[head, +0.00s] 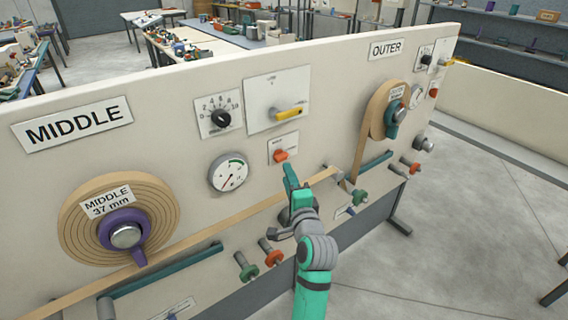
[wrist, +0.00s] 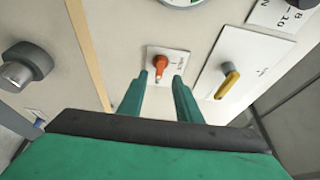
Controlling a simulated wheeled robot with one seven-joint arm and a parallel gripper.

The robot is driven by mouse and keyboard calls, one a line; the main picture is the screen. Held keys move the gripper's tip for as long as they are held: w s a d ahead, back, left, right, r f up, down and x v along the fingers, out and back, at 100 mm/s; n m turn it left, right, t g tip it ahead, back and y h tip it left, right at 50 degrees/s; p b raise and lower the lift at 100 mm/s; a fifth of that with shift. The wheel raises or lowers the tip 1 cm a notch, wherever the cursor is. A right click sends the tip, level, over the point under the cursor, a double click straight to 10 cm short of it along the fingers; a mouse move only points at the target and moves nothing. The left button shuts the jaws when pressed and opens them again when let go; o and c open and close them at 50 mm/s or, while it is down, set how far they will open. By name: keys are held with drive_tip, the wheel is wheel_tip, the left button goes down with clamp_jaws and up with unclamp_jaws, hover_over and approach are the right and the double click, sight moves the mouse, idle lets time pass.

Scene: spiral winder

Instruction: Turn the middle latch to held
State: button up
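A small orange-red knob (head: 281,155) on a white plate sits on the panel, below the yellow-handled switch. I take it for the middle latch; its plate's lettering is too small to read. My gripper (head: 291,174) is just below the plate in the head view. In the wrist view my gripper (wrist: 161,76) has its two green fingers apart, with the knob showing between and beyond their tips. Nothing is held. I cannot tell whether the fingers touch the knob.
The yellow handle (head: 290,112) is just above the knob. A gauge (head: 229,173) and the MIDDLE spool (head: 72,219) with its purple hub are to the left. A tan strip (head: 215,218) crosses the panel below. Green and red knobs (head: 246,265) stick out lower down.

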sight(283, 160)
drive_tip(key=x, duration=0.7)
drive_tip(key=shift+w+d, duration=0.15)
drive_tip(key=shift+w, duration=0.05)
clamp_jaws()
